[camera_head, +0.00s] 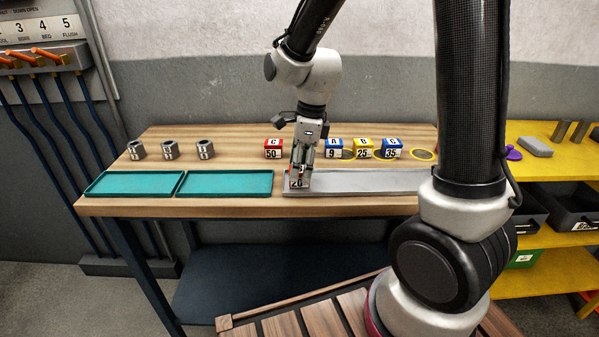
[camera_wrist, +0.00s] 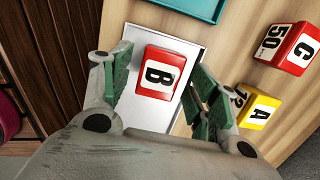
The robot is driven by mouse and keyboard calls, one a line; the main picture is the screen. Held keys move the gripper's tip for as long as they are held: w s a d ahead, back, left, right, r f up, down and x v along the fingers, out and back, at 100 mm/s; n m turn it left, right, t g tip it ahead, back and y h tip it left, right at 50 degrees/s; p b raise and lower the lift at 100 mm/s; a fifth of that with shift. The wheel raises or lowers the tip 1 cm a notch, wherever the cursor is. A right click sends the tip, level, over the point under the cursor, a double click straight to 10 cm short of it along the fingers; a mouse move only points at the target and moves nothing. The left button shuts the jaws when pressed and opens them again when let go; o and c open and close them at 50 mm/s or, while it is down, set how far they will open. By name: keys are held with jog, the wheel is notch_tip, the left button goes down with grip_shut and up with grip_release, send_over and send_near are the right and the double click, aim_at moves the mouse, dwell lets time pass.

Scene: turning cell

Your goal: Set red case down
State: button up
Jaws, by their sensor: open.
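A red case (camera_wrist: 160,72) with a white label marked B sits on the grey tray (camera_wrist: 128,92) in the wrist view. In the head view the case (camera_head: 296,183) shows at the left end of the grey tray (camera_head: 375,181), largely covered by my gripper. My gripper (camera_head: 301,168) is pointed down over it. In the wrist view its fingers (camera_wrist: 150,90) are spread, one on each side of the case, with gaps visible between the pads and the case.
Another red case (camera_head: 273,148), marked C 50, stands behind. Blue and yellow cases (camera_head: 362,148) stand to the right, near yellow rings. A yellow case (camera_wrist: 257,107) is close to one finger in the wrist view. Two teal trays (camera_head: 225,183) and several grey nuts (camera_head: 170,150) are left.

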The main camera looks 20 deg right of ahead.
notch_tip(320, 180, up, 10)
jog(key=d, duration=0.2)
jog(key=s+d+r+n+t+h, duration=0.1)
jog(key=s+d+r+n+t, duration=0.1)
jog(key=s+d+n, duration=0.4)
jog(key=s+d+r+n+t, duration=0.1)
jog(key=s+d+r+n, duration=0.3)
jog(key=s+n, duration=0.9)
jog(key=d+n, duration=0.2)
jog(key=shift+d+n+t+h, duration=0.3)
jog(key=shift+t+h, duration=0.1)
